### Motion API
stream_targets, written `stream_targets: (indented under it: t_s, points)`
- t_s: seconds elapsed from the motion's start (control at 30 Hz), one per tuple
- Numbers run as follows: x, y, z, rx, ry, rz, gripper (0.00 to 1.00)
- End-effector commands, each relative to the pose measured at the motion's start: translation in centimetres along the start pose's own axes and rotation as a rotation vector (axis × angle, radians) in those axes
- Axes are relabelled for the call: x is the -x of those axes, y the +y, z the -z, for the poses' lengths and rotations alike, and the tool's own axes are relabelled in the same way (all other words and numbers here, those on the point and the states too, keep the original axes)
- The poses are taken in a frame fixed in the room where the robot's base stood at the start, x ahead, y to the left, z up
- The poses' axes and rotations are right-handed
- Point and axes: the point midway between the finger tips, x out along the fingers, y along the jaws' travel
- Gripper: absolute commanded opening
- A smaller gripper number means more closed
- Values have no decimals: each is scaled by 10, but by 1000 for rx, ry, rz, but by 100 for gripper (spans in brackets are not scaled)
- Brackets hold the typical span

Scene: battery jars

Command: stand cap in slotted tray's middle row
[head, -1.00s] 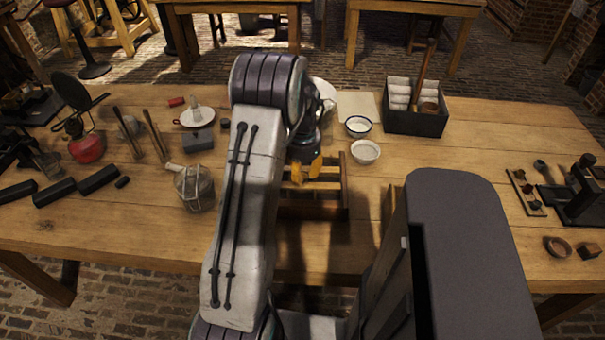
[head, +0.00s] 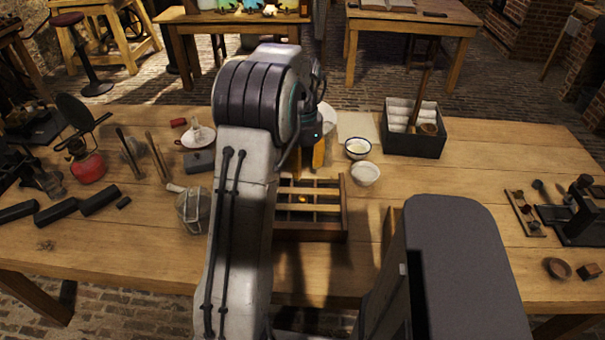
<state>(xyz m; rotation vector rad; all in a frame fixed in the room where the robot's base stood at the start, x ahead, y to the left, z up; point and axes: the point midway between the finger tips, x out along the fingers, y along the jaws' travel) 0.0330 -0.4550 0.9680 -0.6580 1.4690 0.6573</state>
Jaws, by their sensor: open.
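The slotted tray (head: 342,228) is a dark wooden box with pale cross slats on the table, partly hidden on its left by my arm. A small brass-yellow thing, seemingly the cap (head: 302,199), sits in it between two pale slats, in what looks like the middle row. It is too small to tell whether it stands upright. My gripper (head: 309,157) has orange fingers, is open, and is above and behind the tray's far edge, apart from the cap. My arm hides part of the gripper.
Two white bowls (head: 365,174) (head: 358,148) stand right of my gripper. A dark box (head: 413,146) with white rolls is behind them. A wire-wrapped jar (head: 193,211) lies left of my arm.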

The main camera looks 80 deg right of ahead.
Motion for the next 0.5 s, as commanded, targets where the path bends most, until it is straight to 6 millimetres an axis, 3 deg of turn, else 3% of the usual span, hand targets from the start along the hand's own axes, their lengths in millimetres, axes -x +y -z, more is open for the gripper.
stream_targets:
  t_s: [0.5]
  points:
    - [12, -3, -4, 15, 2, 2, 45]
